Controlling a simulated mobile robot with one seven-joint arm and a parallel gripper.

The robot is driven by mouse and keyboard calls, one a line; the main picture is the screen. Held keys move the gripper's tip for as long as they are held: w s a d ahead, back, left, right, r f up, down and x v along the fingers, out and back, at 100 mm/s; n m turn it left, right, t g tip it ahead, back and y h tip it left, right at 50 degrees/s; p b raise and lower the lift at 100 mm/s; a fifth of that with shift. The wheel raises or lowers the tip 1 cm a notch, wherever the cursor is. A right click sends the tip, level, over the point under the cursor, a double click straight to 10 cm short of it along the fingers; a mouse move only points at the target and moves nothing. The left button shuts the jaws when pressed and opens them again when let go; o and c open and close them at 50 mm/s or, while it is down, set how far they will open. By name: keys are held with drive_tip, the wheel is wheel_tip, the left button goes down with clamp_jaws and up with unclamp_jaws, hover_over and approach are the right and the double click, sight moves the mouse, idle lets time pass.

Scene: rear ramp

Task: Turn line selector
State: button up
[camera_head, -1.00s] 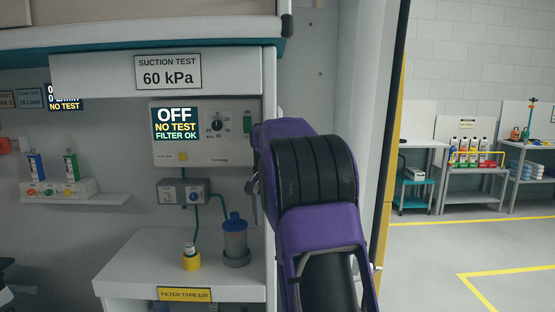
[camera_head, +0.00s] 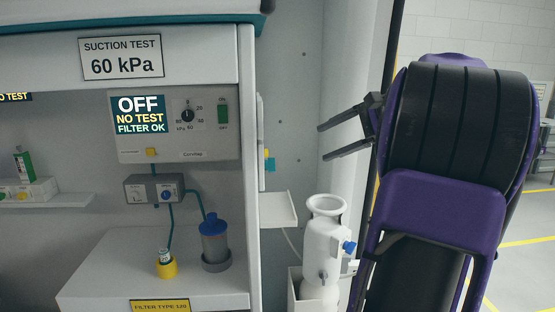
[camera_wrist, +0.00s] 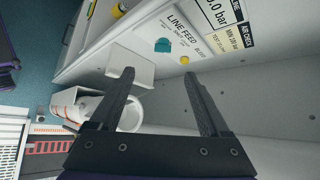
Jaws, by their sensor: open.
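The line selector is a teal knob (camera_wrist: 163,45) on the white LINE FEED panel (camera_wrist: 178,28). In the head view the panel is edge-on and the teal knob (camera_head: 269,164) sticks out from the cabinet's right side. My gripper (camera_head: 322,143) is open and empty, to the right of the knob, with its fingers pointing left. In the wrist view my gripper (camera_wrist: 159,76) has the knob beyond its fingertips, between their lines and apart from them. Small lettering around the knob is too blurred to read fully.
A small white shelf (camera_head: 278,209) juts out below the panel, and a white cylinder (camera_head: 325,235) with a blue valve stands below my gripper. A yellow button (camera_wrist: 185,59) sits beside the knob. The suction tester (camera_head: 215,140) is on the cabinet's front.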

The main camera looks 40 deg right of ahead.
sight(273, 165)
drive_tip(key=x, duration=1.1)
drive_tip(key=b+x, duration=0.1)
drive_tip(key=x, duration=0.5)
drive_tip(key=shift+w+d+r, duration=0.1)
drive_tip(key=shift+w+d, duration=0.1)
drive_tip(key=shift+d, duration=0.2)
clamp_jaws()
